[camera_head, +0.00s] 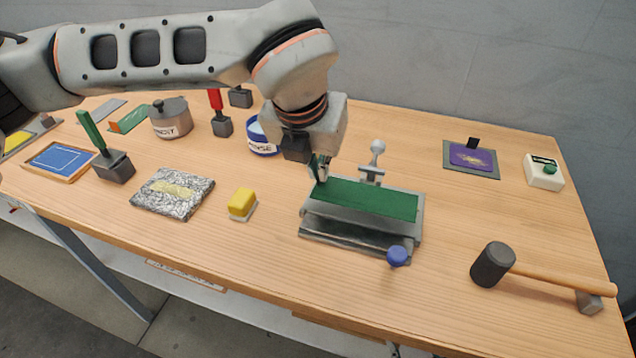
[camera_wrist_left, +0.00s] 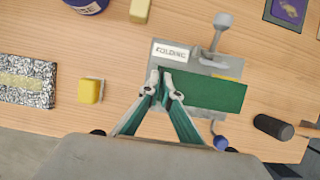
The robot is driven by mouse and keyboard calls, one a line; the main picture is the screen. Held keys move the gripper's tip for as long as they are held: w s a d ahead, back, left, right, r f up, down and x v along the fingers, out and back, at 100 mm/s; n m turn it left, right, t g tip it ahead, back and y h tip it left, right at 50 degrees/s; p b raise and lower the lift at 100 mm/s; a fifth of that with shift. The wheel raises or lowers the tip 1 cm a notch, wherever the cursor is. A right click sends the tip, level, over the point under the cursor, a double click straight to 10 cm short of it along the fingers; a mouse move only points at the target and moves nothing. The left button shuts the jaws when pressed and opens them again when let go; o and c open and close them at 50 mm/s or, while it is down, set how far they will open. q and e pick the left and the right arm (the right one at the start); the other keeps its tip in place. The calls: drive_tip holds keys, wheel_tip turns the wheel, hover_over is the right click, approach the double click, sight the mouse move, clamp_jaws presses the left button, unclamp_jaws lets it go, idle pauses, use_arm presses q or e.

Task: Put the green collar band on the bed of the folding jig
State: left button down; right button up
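The green collar band (camera_head: 368,199) is a flat, dark green strip lying lengthwise over the bed of the grey folding jig (camera_head: 335,234). It also shows in the left wrist view (camera_wrist_left: 215,93), near the jig's "FOLDING" label (camera_wrist_left: 171,52). I cannot tell whether it rests fully on the bed or is slightly above it. My left gripper (camera_head: 319,172) is at the band's left end. In the left wrist view its fingers (camera_wrist_left: 163,84) are close together, with the band's end between them. My right gripper is not in view.
A mallet (camera_head: 494,264) lies to the right. A yellow block (camera_head: 242,203) and a speckled pad (camera_head: 172,192) lie to the left.

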sight(317, 184)
use_arm(q)
drive_tip(key=shift+f, duration=2)
drive_tip(key=shift+f, duration=0.15)
drive_tip(key=c, duration=2.3)
unclamp_jaws()
